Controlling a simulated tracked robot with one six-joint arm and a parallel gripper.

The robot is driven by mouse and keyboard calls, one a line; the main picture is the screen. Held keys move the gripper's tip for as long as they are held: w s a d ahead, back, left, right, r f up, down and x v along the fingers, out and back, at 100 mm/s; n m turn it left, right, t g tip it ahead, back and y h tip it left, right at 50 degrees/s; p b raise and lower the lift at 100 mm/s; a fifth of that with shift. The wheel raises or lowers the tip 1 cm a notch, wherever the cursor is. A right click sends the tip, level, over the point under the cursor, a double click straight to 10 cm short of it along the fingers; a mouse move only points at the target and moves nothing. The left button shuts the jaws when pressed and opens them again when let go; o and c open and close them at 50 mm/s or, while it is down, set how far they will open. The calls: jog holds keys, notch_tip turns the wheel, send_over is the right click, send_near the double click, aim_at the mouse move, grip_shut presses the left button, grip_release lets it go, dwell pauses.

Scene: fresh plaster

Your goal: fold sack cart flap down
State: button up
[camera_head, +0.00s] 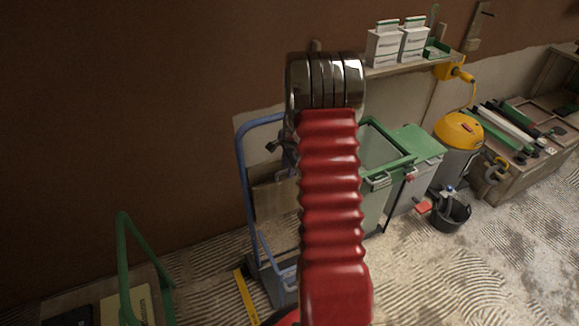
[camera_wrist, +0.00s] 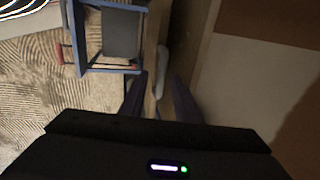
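The blue tubular frame of the sack cart (camera_head: 242,170) stands against the wall in the head view, partly hidden behind my red arm. A dark grey plate, which looks like its flap (camera_head: 262,268), shows low on the cart. In the wrist view the blue frame (camera_wrist: 110,71) is at the top left, with a dark grey panel (camera_wrist: 120,33) between its rails. I cannot tell the flap's exact angle. My gripper (camera_wrist: 157,92) shows two dark fingers apart with nothing held between them, right of and below the cart frame in that picture. My arm hides much of the cart.
Green-lidded bins (camera_head: 413,148) stand right of the cart, with a yellow-topped vacuum (camera_head: 459,132) and a black bucket (camera_head: 450,215) farther right. A shelf (camera_head: 415,66) holds boxes above. A green-handled carrier (camera_head: 123,262) is at lower left. A yellow level (camera_head: 246,297) lies near the cart.

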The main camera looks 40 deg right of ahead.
jog(key=shift+c, duration=0.4)
grip_shut()
